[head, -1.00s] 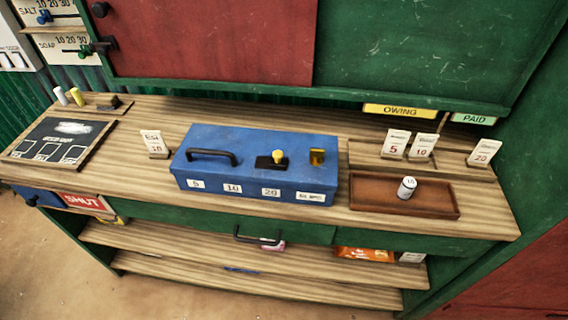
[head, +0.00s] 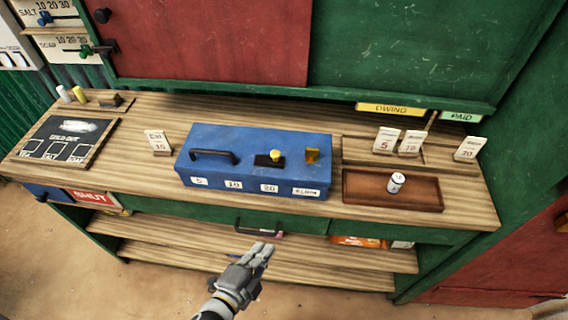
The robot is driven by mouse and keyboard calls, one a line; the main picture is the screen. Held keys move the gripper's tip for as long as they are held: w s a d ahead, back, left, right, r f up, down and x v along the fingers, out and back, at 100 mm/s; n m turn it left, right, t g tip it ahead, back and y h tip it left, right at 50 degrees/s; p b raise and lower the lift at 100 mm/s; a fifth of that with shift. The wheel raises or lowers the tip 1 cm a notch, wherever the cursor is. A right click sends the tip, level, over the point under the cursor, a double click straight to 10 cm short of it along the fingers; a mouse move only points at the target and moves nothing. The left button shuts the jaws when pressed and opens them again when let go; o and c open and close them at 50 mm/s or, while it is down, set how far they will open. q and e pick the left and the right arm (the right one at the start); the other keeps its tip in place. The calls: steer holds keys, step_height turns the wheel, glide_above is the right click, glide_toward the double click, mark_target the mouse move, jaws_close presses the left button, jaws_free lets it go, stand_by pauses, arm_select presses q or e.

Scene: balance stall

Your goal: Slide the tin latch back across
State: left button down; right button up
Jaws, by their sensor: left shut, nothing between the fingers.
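The blue tin (head: 225,147) stands on the wooden counter, lid closed, with a black handle at its left. Its latch looks to be the black plate with a yellow knob (head: 275,155) on the lid, and a brass tab (head: 312,156) stands just right of it. My left gripper (head: 262,252) is shut and empty, in front of the counter and below the tin, near the drawer handle. It touches neither the tin nor the latch. My right gripper is not in view.
A brown tray (head: 425,195) with a small white pot (head: 397,182) sits right of the tin. Price cards (head: 386,140) stand behind it. A card (head: 157,142) and a slate (head: 62,142) are at the left. The drawer handle (head: 258,229) juts out below the counter.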

mark_target(275, 157)
arm_select(q)
steer(key=d+r+m+t+h+p, duration=0.1)
steer(key=d+r+m+t+h, duration=0.1)
steer(key=r, duration=1.7)
steer(key=d+m, duration=0.1)
steer(key=m, duration=0.1)
steer(key=shift+s+d+r+m+t+h, duration=0.15)
steer(key=shift+s+r+m+t+h, duration=0.1)
steer(key=shift+r+m+t+h, duration=0.15)
steer(key=shift+p, duration=0.3)
steer(key=w+d+p, duration=0.1)
steer(key=w+p, duration=0.4)
steer(key=w, duration=0.6)
steer(key=shift+w+d, duration=0.2)
steer(key=shift+w, duration=0.1)
steer(key=shift+f, duration=0.1)
